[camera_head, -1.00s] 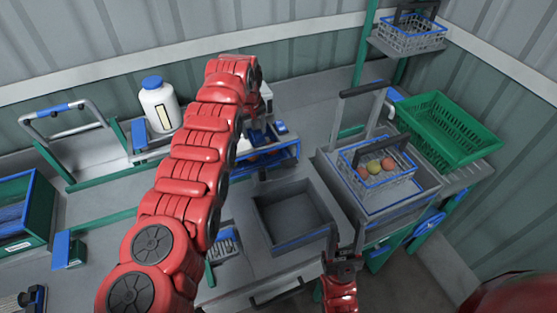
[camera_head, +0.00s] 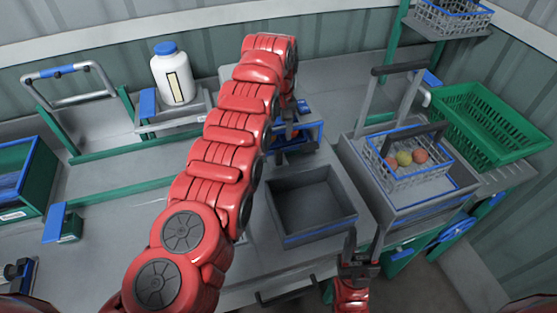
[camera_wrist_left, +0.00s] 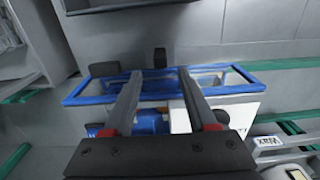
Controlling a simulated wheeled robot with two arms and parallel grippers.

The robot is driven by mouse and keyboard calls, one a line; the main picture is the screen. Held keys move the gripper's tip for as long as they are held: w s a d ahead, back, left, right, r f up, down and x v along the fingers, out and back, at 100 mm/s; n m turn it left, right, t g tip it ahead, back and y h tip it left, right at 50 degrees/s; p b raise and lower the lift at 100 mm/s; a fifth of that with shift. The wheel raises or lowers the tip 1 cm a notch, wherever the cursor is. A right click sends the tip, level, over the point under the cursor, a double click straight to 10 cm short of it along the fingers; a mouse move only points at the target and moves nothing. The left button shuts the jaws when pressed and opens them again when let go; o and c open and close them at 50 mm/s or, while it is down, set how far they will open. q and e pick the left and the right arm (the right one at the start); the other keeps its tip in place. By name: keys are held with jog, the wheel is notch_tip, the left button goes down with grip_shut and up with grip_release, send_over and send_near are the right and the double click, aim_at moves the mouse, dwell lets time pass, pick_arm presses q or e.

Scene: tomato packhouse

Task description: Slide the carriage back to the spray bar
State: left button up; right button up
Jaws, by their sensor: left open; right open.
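A blue-rimmed frame (camera_head: 311,141), which looks like the carriage, sits right of centre, partly hidden behind my left arm; a reddish item shows in it. In the left wrist view its blue rim (camera_wrist_left: 80,92) lies crosswise between green rails. My left gripper (camera_wrist_left: 160,72) is open above this frame, its two fingers over the opening; I cannot tell whether they touch it. A grey arched bar with a blue sleeve (camera_head: 58,72), possibly the spray bar, stands at the left end of the green rails (camera_head: 115,150). My right gripper (camera_head: 357,250) is open and empty near the front edge.
A white bottle with a blue cap (camera_head: 173,72) stands behind the rails. An empty grey tray (camera_head: 315,232) lies in front of the frame. To the right are a wire basket (camera_head: 412,180) with several tomatoes and a green crate (camera_head: 492,120). A blue-green crate (camera_head: 38,192) is far left.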

aim_at(278, 151)
pick_arm(q)
notch_tip(278, 151, down, 6)
jog(key=shift+a+f, duration=0.1)
jog(key=shift+f, duration=0.05)
jog(key=shift+w+f, duration=0.1)
jog(key=shift+f, duration=0.45)
grip_shut()
dwell(0.9)
